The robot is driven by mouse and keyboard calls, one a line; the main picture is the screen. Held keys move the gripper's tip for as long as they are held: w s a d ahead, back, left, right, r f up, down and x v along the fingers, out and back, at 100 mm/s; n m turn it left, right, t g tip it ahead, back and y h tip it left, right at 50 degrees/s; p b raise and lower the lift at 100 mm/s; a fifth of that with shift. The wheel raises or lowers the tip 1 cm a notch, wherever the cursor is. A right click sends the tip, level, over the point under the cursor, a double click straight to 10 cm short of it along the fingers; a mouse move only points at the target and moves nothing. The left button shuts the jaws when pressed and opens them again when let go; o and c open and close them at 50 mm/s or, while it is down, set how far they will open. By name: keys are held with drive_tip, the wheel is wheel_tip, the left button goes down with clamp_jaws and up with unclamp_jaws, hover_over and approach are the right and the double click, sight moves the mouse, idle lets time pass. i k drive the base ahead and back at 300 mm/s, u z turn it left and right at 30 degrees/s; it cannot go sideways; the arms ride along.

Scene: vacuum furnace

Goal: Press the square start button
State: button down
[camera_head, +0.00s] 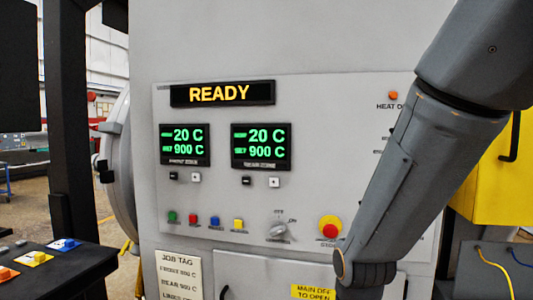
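The furnace's control panel (300,180) faces me. A row of small buttons sits low on its left half: a green button (172,216), a red button (193,219), a blue button (214,222) and a yellow button (238,225). Their labels are too small to read, so I cannot tell which is the start button. None of them is covered. My arm (430,150) comes down from the upper right across the panel's right side and hides part of it. My gripper is not in view.
An amber READY display (222,94) sits above two green readouts (185,145) (261,145). A rotary knob (279,230) and a red stop button on yellow (329,227) are right of the row. A dark console (60,268) stands at the lower left.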

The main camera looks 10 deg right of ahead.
sight(172, 215)
drive_tip(key=k, duration=1.3)
drive_tip(key=u, duration=0.65)
drive_tip(key=i, duration=0.5)
drive_tip(key=u, duration=0.75)
drive_tip(key=i, duration=0.6)
drive_tip(key=z, duration=0.55)
drive_tip(key=i, duration=0.8)
drive_tip(key=z, duration=0.85)
